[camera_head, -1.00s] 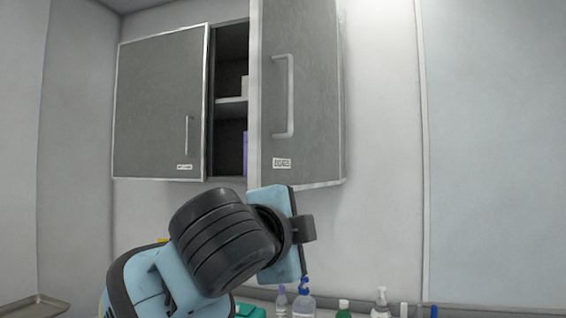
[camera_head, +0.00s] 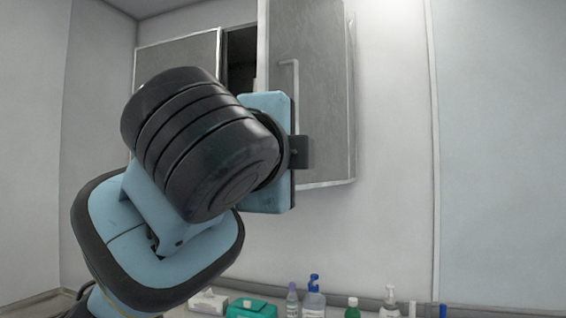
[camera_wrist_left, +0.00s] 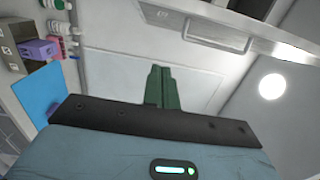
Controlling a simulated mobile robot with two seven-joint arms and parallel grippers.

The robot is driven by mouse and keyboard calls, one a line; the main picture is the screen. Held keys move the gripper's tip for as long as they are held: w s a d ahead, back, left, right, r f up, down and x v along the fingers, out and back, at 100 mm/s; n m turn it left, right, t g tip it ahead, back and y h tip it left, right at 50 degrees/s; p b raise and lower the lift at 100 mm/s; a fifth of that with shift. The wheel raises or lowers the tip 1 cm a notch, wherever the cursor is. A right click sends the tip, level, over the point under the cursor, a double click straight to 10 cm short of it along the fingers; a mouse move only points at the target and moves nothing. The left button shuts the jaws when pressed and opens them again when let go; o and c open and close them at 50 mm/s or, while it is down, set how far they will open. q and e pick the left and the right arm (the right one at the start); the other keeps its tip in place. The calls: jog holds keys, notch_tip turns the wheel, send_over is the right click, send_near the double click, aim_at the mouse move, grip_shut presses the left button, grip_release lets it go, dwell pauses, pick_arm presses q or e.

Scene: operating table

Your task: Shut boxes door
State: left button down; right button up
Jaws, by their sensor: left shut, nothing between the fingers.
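A grey wall cabinet has a left door (camera_head: 180,50), now mostly behind my arm, and a right door (camera_head: 325,90) that stands swung open, with its handle facing me. A dark opening (camera_head: 240,55) shows between them. My left gripper (camera_wrist_left: 162,88) shows in the left wrist view with its green fingers together and empty. A grey door with a handle (camera_wrist_left: 215,38) crosses the top of that view, apart from the fingertips. In the head view my left arm is in front of the cabinet, its wrist overlapping the open door's lower left; the fingers are hidden there. My right gripper is not in view.
Several bottles, including a clear one with a blue top (camera_head: 313,302), stand along the counter below, beside a teal box (camera_head: 251,308) and a white box (camera_head: 208,302). The wall right of the open door is clear.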

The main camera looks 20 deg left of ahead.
pick_arm(q)
jog(key=w+a, duration=0.4)
jog(key=w, duration=0.6)
jog(key=shift+a+f, duration=0.2)
jog(key=shift+a, duration=0.1)
jog(key=shift+a, duration=0.1)
